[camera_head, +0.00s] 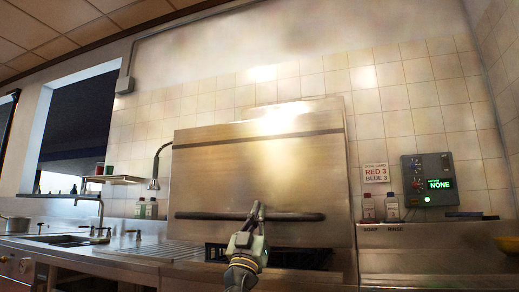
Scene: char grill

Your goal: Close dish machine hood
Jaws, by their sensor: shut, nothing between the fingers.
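The dish machine hood (235,170) is a large stainless steel box in the middle of the view. A dark horizontal bar handle (205,215) runs along its lower front. A dark opening shows under the hood's lower edge, with a black rack (290,257) in it, so the hood is raised above the counter. My gripper (258,207) is in front of the hood, pointing up, with its fingers shut and empty. The fingertips overlap the handle's middle in this view and reach slightly above it. I cannot tell whether they touch it. My gripper hides part of the opening.
A sink with a faucet (100,215) and a ribbed drainboard (150,250) lie to the left. A spray arm (154,172) hangs left of the hood.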

